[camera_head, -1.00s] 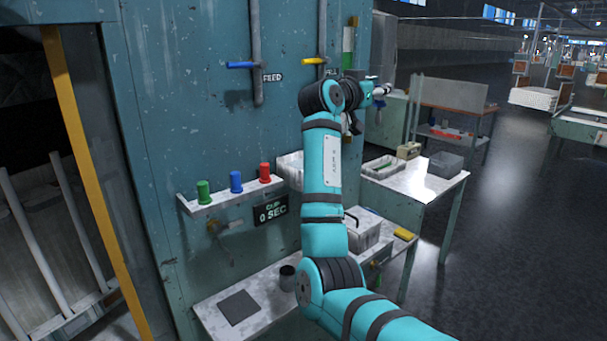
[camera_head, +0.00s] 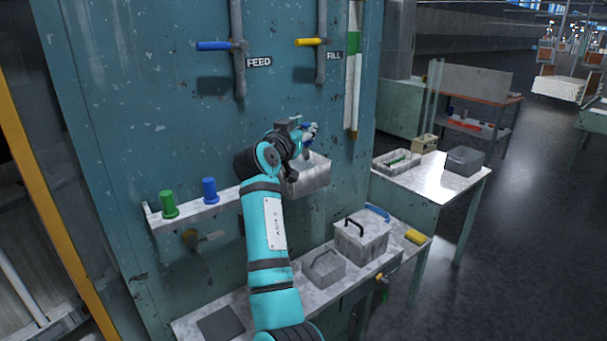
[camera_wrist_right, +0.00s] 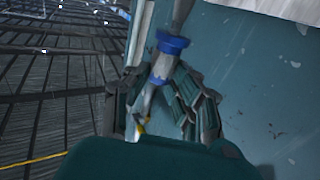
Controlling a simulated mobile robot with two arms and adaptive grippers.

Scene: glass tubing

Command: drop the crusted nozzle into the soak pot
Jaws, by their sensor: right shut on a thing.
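My right gripper (camera_head: 304,132) is shut on a slim metal nozzle with a blue collar, in front of the teal machine wall. In the right wrist view the nozzle (camera_wrist_right: 163,66) sits between the fingers (camera_wrist_right: 160,98); any crust on it is too blurred to tell. On the lower shelf stand a pale box-shaped pot with a black handle (camera_head: 362,240) and, left of it, a smaller grey container with a handle (camera_head: 323,268). I cannot tell which is the soak pot. Both are below and to the right of my gripper. My left gripper is out of view.
A white bin (camera_head: 312,178) on the wall is just below my gripper. A yellow sponge-like block (camera_head: 416,237) lies at the shelf's right end. A side table (camera_head: 452,184) holds trays.

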